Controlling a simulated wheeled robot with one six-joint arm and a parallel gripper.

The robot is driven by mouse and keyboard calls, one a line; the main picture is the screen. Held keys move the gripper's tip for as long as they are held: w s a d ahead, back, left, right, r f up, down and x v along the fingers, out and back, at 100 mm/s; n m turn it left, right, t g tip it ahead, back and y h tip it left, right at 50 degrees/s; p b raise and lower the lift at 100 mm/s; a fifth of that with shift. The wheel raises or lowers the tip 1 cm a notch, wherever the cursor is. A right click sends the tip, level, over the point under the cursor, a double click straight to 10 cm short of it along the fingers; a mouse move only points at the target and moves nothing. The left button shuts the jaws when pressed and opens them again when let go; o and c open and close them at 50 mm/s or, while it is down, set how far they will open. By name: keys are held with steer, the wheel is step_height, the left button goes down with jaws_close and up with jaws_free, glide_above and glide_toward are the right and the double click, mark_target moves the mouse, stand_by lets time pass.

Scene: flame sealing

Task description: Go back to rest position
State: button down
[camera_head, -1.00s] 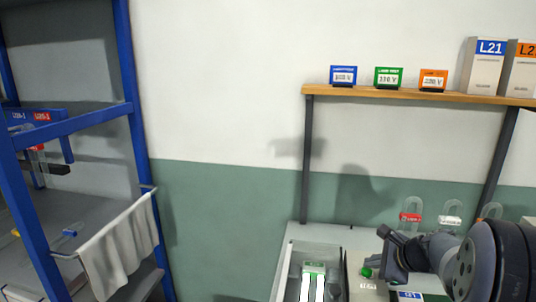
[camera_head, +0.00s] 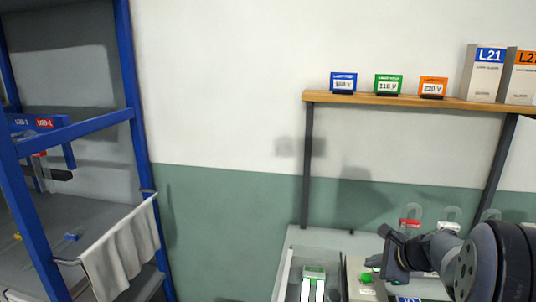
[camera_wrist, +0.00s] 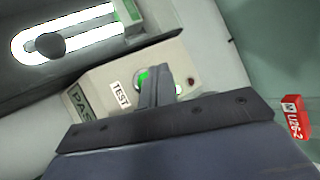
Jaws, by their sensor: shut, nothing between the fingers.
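My gripper (camera_head: 386,252) is at the lower right of the head view, over the bench, with its fingers together and nothing held. In the wrist view my gripper (camera_wrist: 157,75) points at a beige box with a TEST label (camera_wrist: 120,94) and a green-ringed button, which the fingers partly cover. The same box (camera_head: 354,272) shows in the head view with a green button (camera_head: 366,277) beside the gripper. Whether the fingertips touch the box I cannot tell.
A tray holding a green-topped, lit white U-shaped lamp (camera_head: 314,272) stands left of the box. Red-labelled (camera_head: 410,223) and white-labelled clear items stand behind my arm. A wooden shelf (camera_head: 400,99) carries small voltage signs and boxes. A blue rack (camera_head: 132,115) with a towel (camera_head: 120,252) stands left.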

mark_target(365, 274)
step_height(365, 274, up, 5)
steer(key=p, duration=0.4)
step_height(365, 274, down, 9)
steer(key=b, duration=0.8)
step_height(365, 274, up, 12)
steer(key=p, duration=0.9)
steer(key=shift+f, duration=0.25)
steer(key=shift+s, duration=0.1)
